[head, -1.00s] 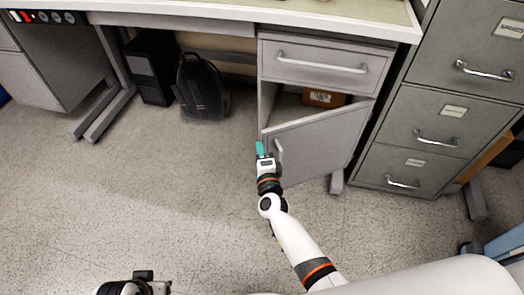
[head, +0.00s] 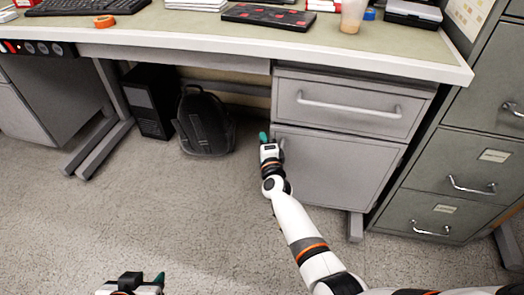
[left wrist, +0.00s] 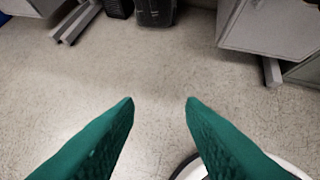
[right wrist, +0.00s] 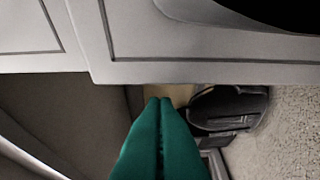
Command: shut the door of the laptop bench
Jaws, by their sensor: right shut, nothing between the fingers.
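The grey cabinet door (head: 335,170) of the bench is under the drawer in the head view. It lies about flush with the cabinet front; a small gap cannot be ruled out. The door also shows at the top of the right wrist view (right wrist: 210,62). My right gripper (head: 264,138) is at the door's left edge, beside its partly hidden handle, with its green fingers shut and empty. Whether it touches the door is unclear. My left gripper (head: 148,281) is low at the bottom left, away from the door. Its fingers are apart and empty in the left wrist view (left wrist: 160,103).
The drawer (head: 345,103) above the door is shut. A black backpack (head: 204,125) and a dark computer tower (head: 151,102) stand under the desk to the left. A filing cabinet (head: 455,150) stands close on the right. The floor (head: 180,210) in front is clear.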

